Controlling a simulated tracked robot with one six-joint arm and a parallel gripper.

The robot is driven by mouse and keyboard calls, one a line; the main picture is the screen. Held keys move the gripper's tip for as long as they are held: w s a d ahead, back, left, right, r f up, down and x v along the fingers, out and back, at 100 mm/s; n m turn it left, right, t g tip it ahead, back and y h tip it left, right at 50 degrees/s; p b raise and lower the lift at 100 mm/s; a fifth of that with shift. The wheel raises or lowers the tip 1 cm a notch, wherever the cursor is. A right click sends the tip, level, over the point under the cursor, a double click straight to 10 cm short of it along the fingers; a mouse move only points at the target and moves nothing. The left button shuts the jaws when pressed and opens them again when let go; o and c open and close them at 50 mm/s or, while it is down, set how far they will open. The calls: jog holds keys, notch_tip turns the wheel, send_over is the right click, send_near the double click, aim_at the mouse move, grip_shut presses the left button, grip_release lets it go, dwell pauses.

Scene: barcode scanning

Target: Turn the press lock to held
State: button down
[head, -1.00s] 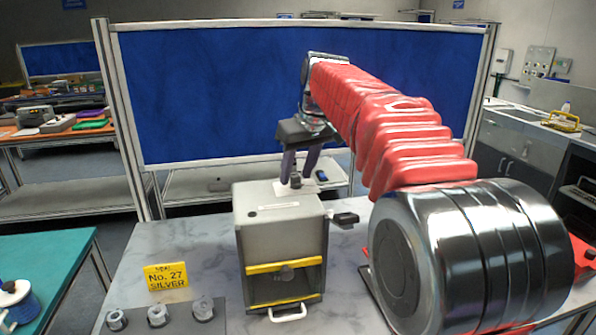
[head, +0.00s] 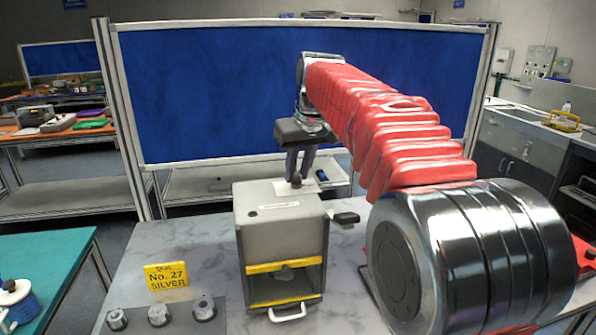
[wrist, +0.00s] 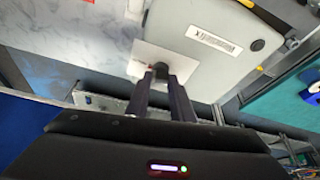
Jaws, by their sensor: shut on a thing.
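The press (head: 279,240) is a grey box with a yellow-edged front opening, standing on the marbled table. Its lock is a small dark knob (head: 296,180) on a pale plate on top, also in the wrist view (wrist: 160,69). My gripper (head: 297,176) points down from above and is shut on the knob. In the wrist view my gripper (wrist: 160,76) has its two dark fingers on either side of the knob. The fingers hide part of the knob, and I cannot read any lock marking on the plate.
A dark side lever (head: 345,217) sticks out to the press's right, and a white handle (head: 288,313) at its front. A yellow sign (head: 166,276) reading "No. 27 SILVER" stands left, behind several metal rings on a dark strip. A blue panel (head: 230,90) stands behind.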

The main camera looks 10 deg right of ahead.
jog(key=shift+a+m+h, duration=0.1)
jog(key=shift+m+h, duration=0.4)
jog(key=shift+m, duration=0.8)
jog(key=c, duration=1.5)
grip_release()
jog(key=shift+c, duration=0.2)
jog(key=v, duration=1.3)
jog(key=shift+s+r, duration=0.2)
jog(key=shift+r, duration=0.1)
jog(key=shift+s, duration=0.1)
